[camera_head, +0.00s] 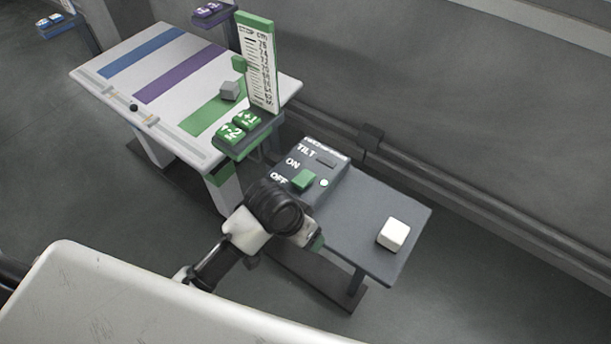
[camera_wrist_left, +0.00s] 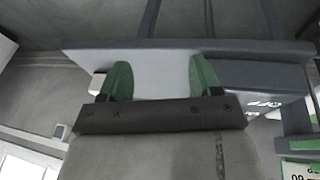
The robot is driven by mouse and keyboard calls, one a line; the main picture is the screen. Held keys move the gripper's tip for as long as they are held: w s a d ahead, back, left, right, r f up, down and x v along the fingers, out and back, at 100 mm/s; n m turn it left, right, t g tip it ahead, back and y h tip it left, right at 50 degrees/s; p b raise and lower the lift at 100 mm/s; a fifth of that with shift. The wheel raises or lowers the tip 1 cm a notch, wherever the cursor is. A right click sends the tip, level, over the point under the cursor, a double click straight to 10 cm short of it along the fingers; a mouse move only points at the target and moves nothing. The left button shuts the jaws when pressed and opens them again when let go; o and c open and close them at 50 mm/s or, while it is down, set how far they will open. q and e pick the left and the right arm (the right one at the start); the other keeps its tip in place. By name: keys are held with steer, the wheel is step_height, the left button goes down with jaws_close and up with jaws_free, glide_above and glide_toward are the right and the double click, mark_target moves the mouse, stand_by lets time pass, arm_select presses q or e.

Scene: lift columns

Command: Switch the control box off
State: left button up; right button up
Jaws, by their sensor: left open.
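The grey control box (camera_head: 337,176) stands on the small dark table, with the labels TILT, ON and OFF and a green switch (camera_head: 303,181) on its top. The switch is beside the ON and OFF labels; I cannot tell exactly which one it is set to. My left gripper (camera_head: 316,243) is just in front of the box, partly hidden by its own wrist. In the left wrist view its two green fingers (camera_wrist_left: 162,78) are spread with nothing between them, and the box with its OFF label (camera_wrist_left: 262,106) is to their right. My right gripper is not in view.
The small table (camera_head: 365,215) bears a white block (camera_head: 393,233) at its right. A larger striped table (camera_head: 110,90) stands at the left, with a scale board (camera_head: 259,65), green buttons (camera_head: 238,127) and a grey cube (camera_head: 229,90). A pipe runs along the wall behind.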

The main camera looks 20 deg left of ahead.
arm_select(q)
step_height(320, 180, up, 2)
steer(key=w+d, duration=0.2)
steer(key=g+y, duration=0.2)
steer(key=y, duration=0.1)
glide_toward(308, 173)
steer(key=shift+n, duration=0.3)
step_height(308, 173, down, 9)
steer(key=shift+d+r, duration=0.1)
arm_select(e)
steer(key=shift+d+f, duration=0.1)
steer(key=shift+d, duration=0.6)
